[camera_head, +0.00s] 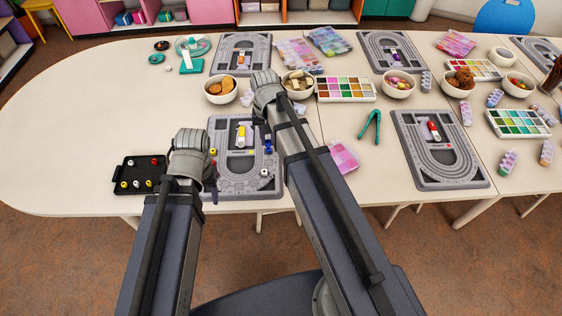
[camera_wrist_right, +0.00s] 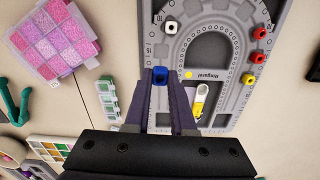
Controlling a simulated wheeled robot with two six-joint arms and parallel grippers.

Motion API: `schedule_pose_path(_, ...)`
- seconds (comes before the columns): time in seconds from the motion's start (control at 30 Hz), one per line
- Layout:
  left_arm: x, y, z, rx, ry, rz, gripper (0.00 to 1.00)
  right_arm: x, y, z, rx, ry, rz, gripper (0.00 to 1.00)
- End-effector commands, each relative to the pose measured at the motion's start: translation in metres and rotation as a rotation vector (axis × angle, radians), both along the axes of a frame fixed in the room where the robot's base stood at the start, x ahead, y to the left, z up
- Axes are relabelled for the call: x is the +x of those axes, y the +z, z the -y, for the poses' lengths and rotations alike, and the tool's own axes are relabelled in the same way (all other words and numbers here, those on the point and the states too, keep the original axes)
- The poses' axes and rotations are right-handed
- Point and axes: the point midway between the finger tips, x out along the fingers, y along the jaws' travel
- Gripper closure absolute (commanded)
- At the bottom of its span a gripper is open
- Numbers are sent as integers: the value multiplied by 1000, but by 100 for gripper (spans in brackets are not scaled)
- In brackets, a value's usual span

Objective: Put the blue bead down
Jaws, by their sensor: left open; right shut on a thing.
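The blue bead (camera_wrist_right: 160,75) is held between the fingertips of my right gripper (camera_wrist_right: 161,74), over the grey bead board (camera_wrist_right: 222,122) near its outer edge. In the head view the blue bead (camera_head: 268,150) shows at the right side of the near-left board (camera_head: 219,125), just below my right wrist. Whether the bead touches the board is not clear. My left gripper (camera_head: 211,191) is open at the board's lower left; my wrist hides most of it.
A white bead (camera_wrist_right: 170,27), red beads (camera_wrist_right: 259,32) and a yellow bead (camera_wrist_right: 248,79) lie on the board. A black tray (camera_head: 124,163) with several beads stands left.

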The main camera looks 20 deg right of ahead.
Motion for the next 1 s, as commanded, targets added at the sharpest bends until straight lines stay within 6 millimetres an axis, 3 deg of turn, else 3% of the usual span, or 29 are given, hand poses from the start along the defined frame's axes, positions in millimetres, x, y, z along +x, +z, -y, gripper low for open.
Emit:
schedule_pose_path(0.27, 0, 1, 0, 0, 0, 0, 44, 0, 1, -1, 0, 59, 0, 100)
schedule_pose_path(0.7, 0, -57, 0, 0, 0, 0, 44, 0, -57, 0, 0, 57, 0, 100)
schedule_pose_path(1.0, 0, -62, 0, 0, 0, 0, 44, 0, -62, -1, 0, 57, 1, 100)
